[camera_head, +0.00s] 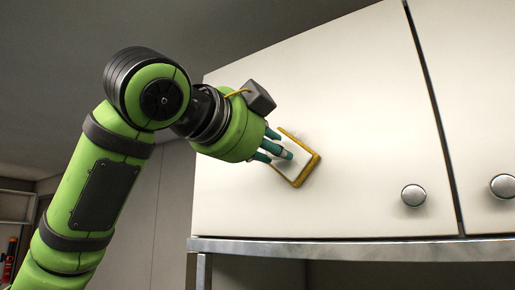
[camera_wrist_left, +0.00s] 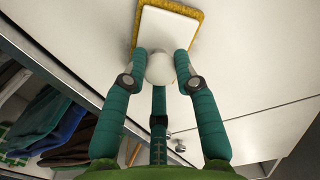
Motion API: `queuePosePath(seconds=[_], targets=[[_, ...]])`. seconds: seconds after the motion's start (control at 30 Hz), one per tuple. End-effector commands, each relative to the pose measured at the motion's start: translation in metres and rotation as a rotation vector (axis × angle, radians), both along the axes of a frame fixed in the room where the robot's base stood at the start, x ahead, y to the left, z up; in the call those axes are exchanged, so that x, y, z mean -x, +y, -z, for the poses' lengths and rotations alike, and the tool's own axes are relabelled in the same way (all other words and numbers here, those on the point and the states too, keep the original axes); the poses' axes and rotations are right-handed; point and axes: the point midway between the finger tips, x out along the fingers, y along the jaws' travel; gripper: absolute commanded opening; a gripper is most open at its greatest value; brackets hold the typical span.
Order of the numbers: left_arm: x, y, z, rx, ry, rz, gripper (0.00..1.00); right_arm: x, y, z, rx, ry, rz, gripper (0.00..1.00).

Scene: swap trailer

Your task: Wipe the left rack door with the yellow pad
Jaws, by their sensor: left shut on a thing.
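The left rack door (camera_head: 340,85) is a shut, plain white panel with a round metal knob (camera_head: 413,195) near its lower right corner. The yellow pad (camera_head: 293,168) has a white backing plate and lies tilted, apparently flat against the left part of this door. In the wrist view the pad (camera_wrist_left: 166,28) shows its yellow rim around the white plate and a round white grip (camera_wrist_left: 160,68). My left gripper (camera_head: 284,151) has its teal fingers closed around that grip. The pad's wiping face is hidden. My right gripper is in neither view.
A second white door (camera_head: 475,70) with its own knob (camera_head: 503,187) adjoins on the right, past a dark gap. A metal rail (camera_head: 340,248) runs under the doors. Folded cloths (camera_wrist_left: 62,122) lie on an open shelf in the wrist view.

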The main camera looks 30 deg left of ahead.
Motion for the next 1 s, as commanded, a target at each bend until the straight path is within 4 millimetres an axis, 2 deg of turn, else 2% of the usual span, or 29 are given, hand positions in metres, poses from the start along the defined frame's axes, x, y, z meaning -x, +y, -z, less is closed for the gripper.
queuePosePath(seconds=[0.27, 0.67, 0.87, 1.0], targets=[[0.000, -0.012, 0.000, 0.000, -0.001, 0.001, 0.03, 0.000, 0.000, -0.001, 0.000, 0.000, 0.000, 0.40], [0.001, -0.043, 0.000, 0.000, 0.001, 0.002, 0.03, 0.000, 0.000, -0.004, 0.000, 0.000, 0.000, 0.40], [0.000, -0.042, 0.000, 0.001, 0.001, 0.000, 0.03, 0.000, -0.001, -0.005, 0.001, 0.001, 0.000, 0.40], [-0.001, -0.033, 0.000, 0.002, 0.001, -0.001, 0.03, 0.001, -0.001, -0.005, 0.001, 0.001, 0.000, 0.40]])
